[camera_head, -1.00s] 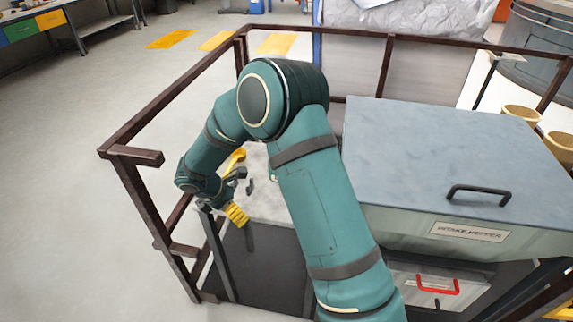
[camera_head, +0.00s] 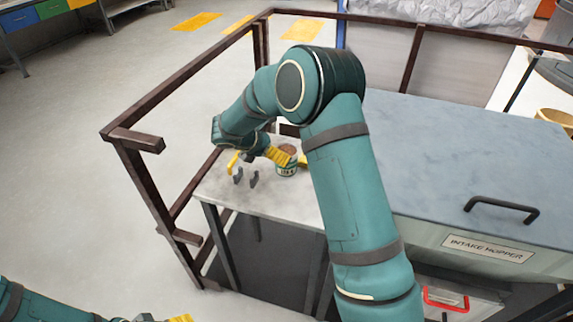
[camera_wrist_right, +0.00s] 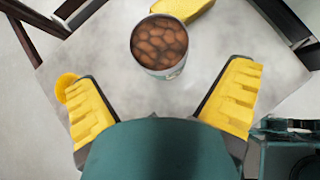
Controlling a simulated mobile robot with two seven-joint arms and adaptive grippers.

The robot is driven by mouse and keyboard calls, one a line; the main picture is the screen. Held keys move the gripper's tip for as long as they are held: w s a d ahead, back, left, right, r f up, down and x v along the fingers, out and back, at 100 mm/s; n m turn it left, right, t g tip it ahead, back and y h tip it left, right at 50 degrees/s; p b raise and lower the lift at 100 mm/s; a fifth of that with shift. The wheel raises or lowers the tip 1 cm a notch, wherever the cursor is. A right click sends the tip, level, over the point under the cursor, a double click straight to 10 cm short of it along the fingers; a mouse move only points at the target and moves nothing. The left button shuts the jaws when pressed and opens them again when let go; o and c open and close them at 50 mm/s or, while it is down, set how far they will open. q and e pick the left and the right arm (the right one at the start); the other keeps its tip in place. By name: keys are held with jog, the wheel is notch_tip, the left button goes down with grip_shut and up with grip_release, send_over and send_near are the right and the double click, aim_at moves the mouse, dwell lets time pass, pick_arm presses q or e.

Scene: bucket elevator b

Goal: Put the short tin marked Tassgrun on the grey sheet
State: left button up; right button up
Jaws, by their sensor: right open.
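A short tin (camera_head: 287,169) with a teal and white label stands upright on the pale grey table top (camera_head: 285,205). Its print is too small to read. In the right wrist view the tin (camera_wrist_right: 160,45) is open-topped, full of brown contents, just beyond and between the yellow fingertips. My right gripper (camera_wrist_right: 165,85) is open and empty. In the head view the right gripper (camera_head: 270,156) is beside the tin, partly hidden by its own arm. My left gripper (camera_head: 165,318) is cut off at the bottom edge. I cannot make out a separate grey sheet.
A yellow object (camera_wrist_right: 182,8) lies behind the tin; another yellow piece (camera_wrist_right: 66,86) shows past the left finger. The intake hopper (camera_head: 470,150) with a black handle stands right of the table. Brown railings (camera_head: 190,90) run along the left and back.

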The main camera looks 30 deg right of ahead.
aim_at(291, 170)
jog(key=shift+b+x, duration=0.8)
jog(key=shift+x, duration=2.7)
jog(key=shift+s+r, duration=0.1)
jog(key=shift+r, duration=0.05)
jog(key=shift+c, duration=0.3)
jog(key=c, duration=0.9)
jog(key=shift+c, duration=0.2)
